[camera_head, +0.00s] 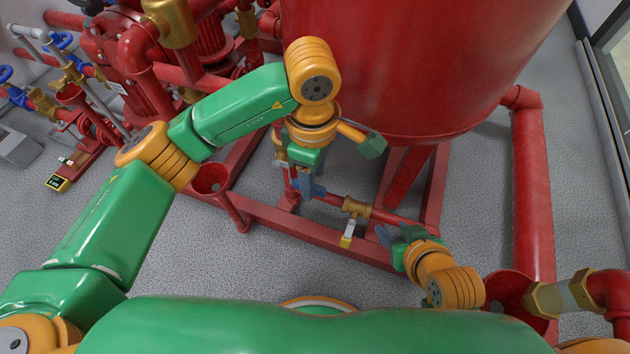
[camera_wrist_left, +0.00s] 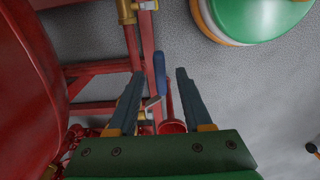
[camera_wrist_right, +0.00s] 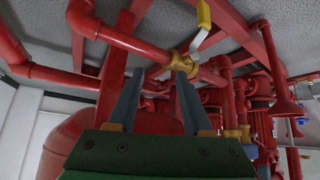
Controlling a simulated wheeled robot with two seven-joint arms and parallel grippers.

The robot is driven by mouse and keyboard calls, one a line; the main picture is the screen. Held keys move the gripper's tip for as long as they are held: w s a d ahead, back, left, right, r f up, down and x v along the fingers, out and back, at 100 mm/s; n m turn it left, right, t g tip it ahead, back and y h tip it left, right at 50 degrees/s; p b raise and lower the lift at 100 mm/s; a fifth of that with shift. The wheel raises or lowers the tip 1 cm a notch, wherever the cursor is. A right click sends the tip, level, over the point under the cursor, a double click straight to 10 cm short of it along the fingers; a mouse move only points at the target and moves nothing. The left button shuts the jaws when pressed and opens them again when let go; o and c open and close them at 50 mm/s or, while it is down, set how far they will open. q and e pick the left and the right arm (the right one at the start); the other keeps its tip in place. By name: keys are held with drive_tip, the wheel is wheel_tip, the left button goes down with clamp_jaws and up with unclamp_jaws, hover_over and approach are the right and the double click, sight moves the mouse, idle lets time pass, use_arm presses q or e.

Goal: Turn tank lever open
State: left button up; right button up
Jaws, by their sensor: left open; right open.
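A blue-handled lever (camera_wrist_left: 160,72) with a metal shank shows between the spread fingers of my left gripper (camera_wrist_left: 159,88) in the left wrist view. The fingers look apart from it. In the head view, my left gripper (camera_head: 306,184) is low beside the red tank (camera_head: 420,70), partly hiding this lever. A brass valve (camera_head: 357,207) with a yellow-tipped lever (camera_head: 347,238) sits on the low red pipe. My right gripper (camera_head: 393,234) is open and empty, right of that valve. The right wrist view shows the brass valve (camera_wrist_right: 182,62) and yellow-tipped lever (camera_wrist_right: 203,16) beyond its fingers.
A red funnel (camera_head: 210,180) stands left of my left gripper; red frame beams (camera_head: 270,218) run under the tank. A thick red pipe (camera_head: 532,200) rises at the right. Pumps and blue-handled valves (camera_head: 62,40) crowd the upper left. Grey floor (camera_head: 475,200) is clear between tank and right pipe.

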use_arm(q)
wheel_tip(320, 180, down, 2)
drive_tip(key=shift+f+b, duration=0.1)
drive_tip(key=shift+b, duration=0.2)
clamp_jaws()
use_arm(e)
drive_tip(key=w+a+r+t, duration=0.1)
drive_tip(key=w+r+t, duration=0.2)
drive_tip(key=w+r, duration=0.1)
drive_tip(key=shift+w+a+y, duration=0.15)
drive_tip(key=shift+y, duration=0.25)
idle(0.6)
